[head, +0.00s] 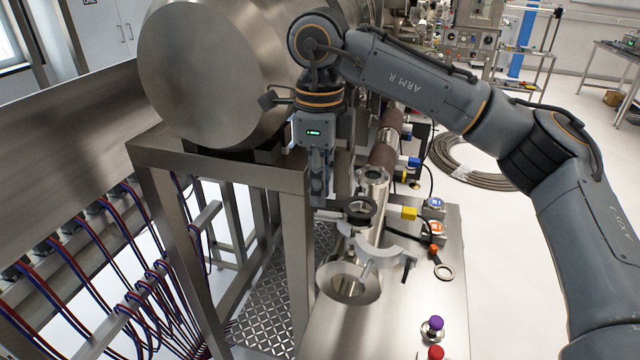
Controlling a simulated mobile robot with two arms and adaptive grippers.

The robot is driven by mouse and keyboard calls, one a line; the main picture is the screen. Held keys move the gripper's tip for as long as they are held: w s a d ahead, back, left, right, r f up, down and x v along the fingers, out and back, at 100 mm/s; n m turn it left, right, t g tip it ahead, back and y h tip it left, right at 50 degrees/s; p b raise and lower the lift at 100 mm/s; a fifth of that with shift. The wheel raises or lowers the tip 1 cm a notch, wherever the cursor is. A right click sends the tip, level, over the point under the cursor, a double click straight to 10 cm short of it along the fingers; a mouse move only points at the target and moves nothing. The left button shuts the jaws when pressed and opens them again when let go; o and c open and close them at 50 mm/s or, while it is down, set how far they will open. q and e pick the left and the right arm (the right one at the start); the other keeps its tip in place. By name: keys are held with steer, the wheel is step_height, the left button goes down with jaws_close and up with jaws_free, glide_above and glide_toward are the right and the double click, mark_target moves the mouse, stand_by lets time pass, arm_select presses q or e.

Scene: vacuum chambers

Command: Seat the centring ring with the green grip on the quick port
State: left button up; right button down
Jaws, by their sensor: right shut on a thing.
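My right gripper (320,196) points down in the middle of the view and is shut. A dark ring (360,211) sticks out to the right from its fingertips, roughly level. I take this for the centring ring; its green grip does not show and may be hidden in the fingers. The ring appears above the metal piping, with no clear contact. A round steel flange (343,288), probably the quick port's, lies below and nearer. An open silver clamp (385,250) is beside it. Another flanged tube end (372,176) shows behind the ring. My left gripper is not in view.
On the steel bench (400,310) are an orange-grip ring (444,271), a purple-knobbed piece (434,325) and a red-knobbed piece (435,353). Blue and orange labelled blocks (434,218) stand at right. A large steel chamber (205,70) and its frame (225,165) are close at left.

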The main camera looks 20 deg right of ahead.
steer(key=shift+f+b, duration=0.9)
steer(key=shift+f, duration=0.2)
stand_by(1.6)
steer(key=c, duration=1.2)
jaws_free()
steer(key=shift+r+p, duration=2.5)
steer(key=shift+r, duration=1.05)
steer(key=shift+f, duration=0.1)
